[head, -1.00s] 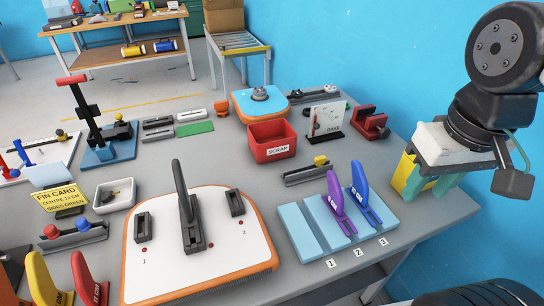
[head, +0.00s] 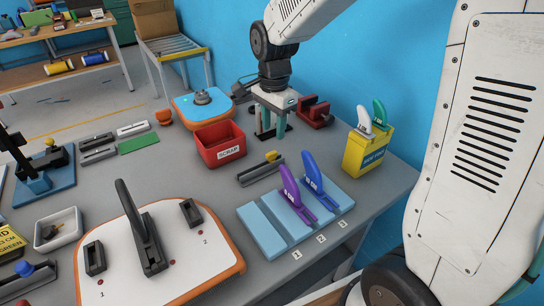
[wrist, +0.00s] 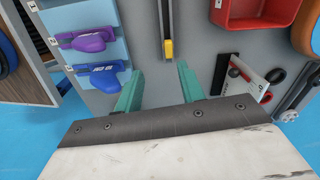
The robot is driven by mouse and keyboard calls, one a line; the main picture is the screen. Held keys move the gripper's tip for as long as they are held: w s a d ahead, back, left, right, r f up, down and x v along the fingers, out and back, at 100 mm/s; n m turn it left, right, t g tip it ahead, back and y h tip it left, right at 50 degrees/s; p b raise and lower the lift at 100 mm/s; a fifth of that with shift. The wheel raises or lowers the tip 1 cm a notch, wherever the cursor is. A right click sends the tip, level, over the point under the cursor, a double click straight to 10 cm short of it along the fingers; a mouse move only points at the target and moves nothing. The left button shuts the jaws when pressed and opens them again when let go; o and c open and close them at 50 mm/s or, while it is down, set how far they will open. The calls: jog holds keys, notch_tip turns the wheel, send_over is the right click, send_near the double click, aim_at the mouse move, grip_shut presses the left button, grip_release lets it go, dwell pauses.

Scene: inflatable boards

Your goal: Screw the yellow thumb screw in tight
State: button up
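A yellow thumb screw (head: 271,156) sits at the right end of a dark grey bar fixture (head: 258,171) on the bench. It also shows in the wrist view (wrist: 168,48), at the near end of the bar. A second yellow knob (head: 49,141) is on the blue-based press at the far left. My gripper (head: 273,127) hangs beyond the bar fixture, over the back of the bench. In the wrist view, its two teal fingers (wrist: 160,82) are apart with nothing between them. The thumb screw lies ahead of the fingers, apart from them.
A red scrap bin (head: 220,146) stands left of my gripper. A white gauge card (wrist: 243,84) is close to my right finger in the wrist view. Purple (head: 289,186) and blue (head: 313,173) fins stand on light-blue blocks. A yellow box (head: 366,152) holds white and green fins.

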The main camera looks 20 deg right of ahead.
aim_at(272, 153)
jog(key=f, duration=0.1)
jog(key=w+f+m, duration=0.1)
jog(key=w+f, duration=0.1)
jog(key=shift+w+a, duration=0.1)
jog(key=shift+a, duration=0.15)
jog(key=f, duration=0.7)
jog(key=shift+s+d, duration=0.2)
jog(key=shift+d, duration=0.15)
grip_shut()
